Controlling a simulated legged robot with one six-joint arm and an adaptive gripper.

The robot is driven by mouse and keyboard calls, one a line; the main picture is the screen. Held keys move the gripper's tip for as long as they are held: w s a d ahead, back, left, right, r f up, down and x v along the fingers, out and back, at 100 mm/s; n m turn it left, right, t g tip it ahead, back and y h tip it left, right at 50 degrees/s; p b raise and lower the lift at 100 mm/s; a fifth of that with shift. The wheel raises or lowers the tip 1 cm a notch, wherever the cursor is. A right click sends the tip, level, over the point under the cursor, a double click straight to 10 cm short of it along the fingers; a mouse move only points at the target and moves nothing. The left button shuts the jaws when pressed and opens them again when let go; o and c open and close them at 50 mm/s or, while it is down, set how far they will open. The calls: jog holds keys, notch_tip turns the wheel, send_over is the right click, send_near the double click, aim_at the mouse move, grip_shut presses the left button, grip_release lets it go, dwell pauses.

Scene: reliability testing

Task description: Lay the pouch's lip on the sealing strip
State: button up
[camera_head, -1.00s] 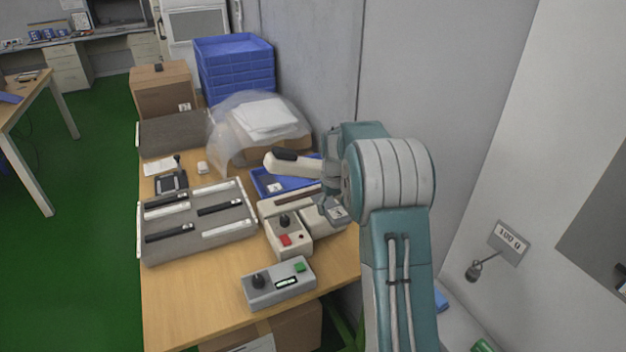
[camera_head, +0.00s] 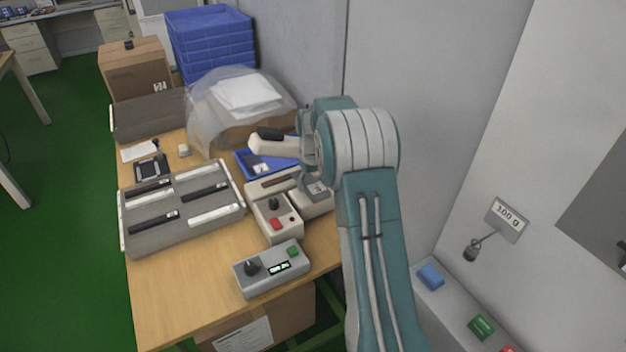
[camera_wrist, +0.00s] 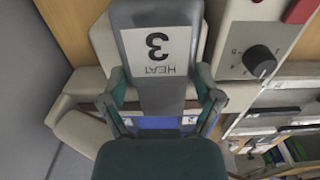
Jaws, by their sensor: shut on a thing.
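My gripper (camera_wrist: 160,90) is shut on a grey pouch (camera_wrist: 163,92) with a white label reading "HEAT 3", upside down in the wrist view. In the head view the pouch (camera_head: 316,188) hangs by the right end of the beige sealer (camera_head: 275,213). My gripper (camera_head: 309,162) is partly hidden by my arm there. A narrow dark strip (camera_head: 279,181) runs along the sealer's top. The sealer's dark-handled beige lever (camera_head: 268,136) is raised behind it. I cannot tell whether the pouch's lip touches the strip.
A blue tray (camera_head: 246,159) with labelled pieces lies behind the sealer. A grey control box (camera_head: 270,270) is in front. A slotted grey rack (camera_head: 180,210) stands at left, and a clear dome (camera_head: 203,105) behind. The wall is close at right. The table's front left is bare.

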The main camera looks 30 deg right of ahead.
aim_at(306, 180)
jog(key=shift+w+f, duration=0.25)
jog(key=shift+f, duration=0.35)
jog(key=shift+w+f, duration=0.15)
jog(key=shift+w, duration=0.05)
jog(key=shift+w+a+f, duration=0.1)
jog(key=shift+w+f, duration=0.15)
jog(key=shift+w, duration=0.4)
jog(key=shift+w+f, duration=0.2)
jog(key=shift+w, duration=0.45)
jog(key=shift+s, duration=0.1)
jog(key=shift+f, duration=0.2)
jog(key=o, duration=0.9)
jog(key=shift+c, duration=0.2)
